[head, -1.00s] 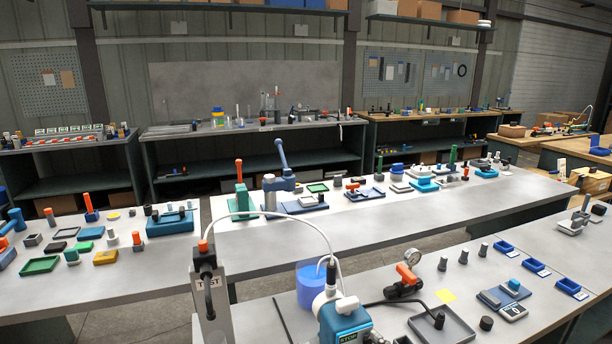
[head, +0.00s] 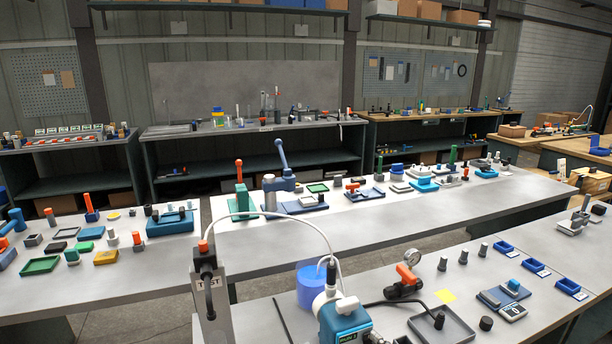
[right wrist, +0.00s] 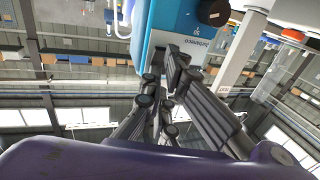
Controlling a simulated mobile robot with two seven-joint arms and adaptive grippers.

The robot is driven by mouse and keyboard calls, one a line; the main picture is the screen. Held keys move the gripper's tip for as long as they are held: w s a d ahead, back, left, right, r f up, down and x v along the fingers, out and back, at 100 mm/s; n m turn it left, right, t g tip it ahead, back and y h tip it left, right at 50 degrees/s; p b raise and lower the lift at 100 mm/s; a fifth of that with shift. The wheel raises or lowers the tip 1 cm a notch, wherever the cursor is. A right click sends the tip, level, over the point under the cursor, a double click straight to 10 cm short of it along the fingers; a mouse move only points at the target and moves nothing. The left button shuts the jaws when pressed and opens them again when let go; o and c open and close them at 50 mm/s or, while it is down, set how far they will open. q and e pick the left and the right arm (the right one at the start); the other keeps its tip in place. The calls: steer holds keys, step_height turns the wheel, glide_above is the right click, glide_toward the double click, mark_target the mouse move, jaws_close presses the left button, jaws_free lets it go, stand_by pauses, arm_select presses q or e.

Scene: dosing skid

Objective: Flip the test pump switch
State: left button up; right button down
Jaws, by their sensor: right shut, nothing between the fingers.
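In the head view the blue pump (head: 338,322) stands at the near edge, with a small lit display (head: 350,336) on its front whose text is too small to read. Left of it, a grey post (head: 217,312) marked TEST carries an orange-topped black fitting (head: 205,252). In the right wrist view my right gripper (right wrist: 172,72) is shut and empty, close to the pump's blue and white housing (right wrist: 150,45). I cannot tell whether it touches. A dark round knob (right wrist: 214,12) shows on the housing. I cannot pick out the test switch. My left gripper is not in view.
A clear hose (head: 290,216) arches from the post to the pump. A blue container (head: 310,290) stands behind the pump. To the right are a gauge with an orange-handled valve (head: 408,275) and a grey tray (head: 455,333) with a black cable.

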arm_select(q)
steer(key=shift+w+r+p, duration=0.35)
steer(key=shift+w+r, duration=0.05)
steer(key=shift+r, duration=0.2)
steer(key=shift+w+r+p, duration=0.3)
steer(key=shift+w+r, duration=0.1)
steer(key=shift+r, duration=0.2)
arm_select(e)
steer(key=v, duration=0.6)
steer(key=shift+s, duration=0.15)
steer(key=shift+d, duration=0.1)
